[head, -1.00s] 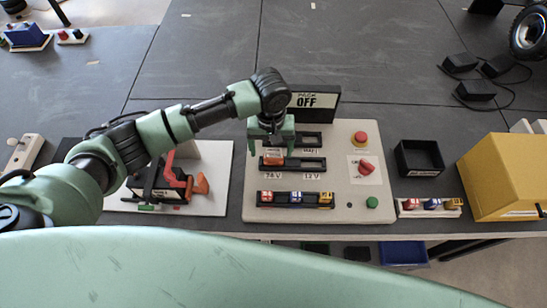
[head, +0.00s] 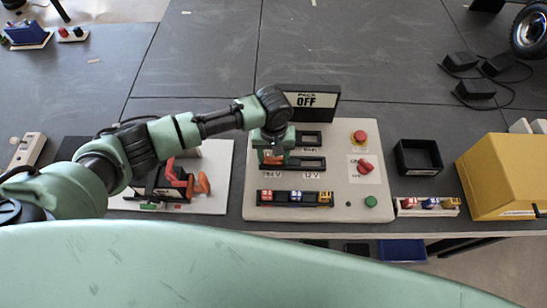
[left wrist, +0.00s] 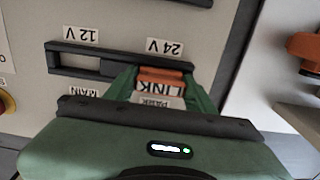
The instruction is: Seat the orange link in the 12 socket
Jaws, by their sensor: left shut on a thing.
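The orange link (head: 273,159) is at the 24 V end of the black two-place holder on the pale panel. In the left wrist view the orange link (left wrist: 164,77) lies between the fingers of my left gripper (left wrist: 160,86), which is shut on it. In the head view my left gripper (head: 272,154) covers most of the link. I cannot tell whether the link is still fully down in the 24 V place. The 12 V socket (head: 311,163) is empty, at the holder's right end; in the left wrist view the 12 V socket (left wrist: 80,62) is on the left. My right gripper is out of view.
A sign reading OFF (head: 307,101) stands behind the panel. A row of colored fuses (head: 295,198) lies in front of the holder. A red emergency button (head: 359,137), a red rotary switch (head: 365,166) and a green button (head: 371,201) are to the right.

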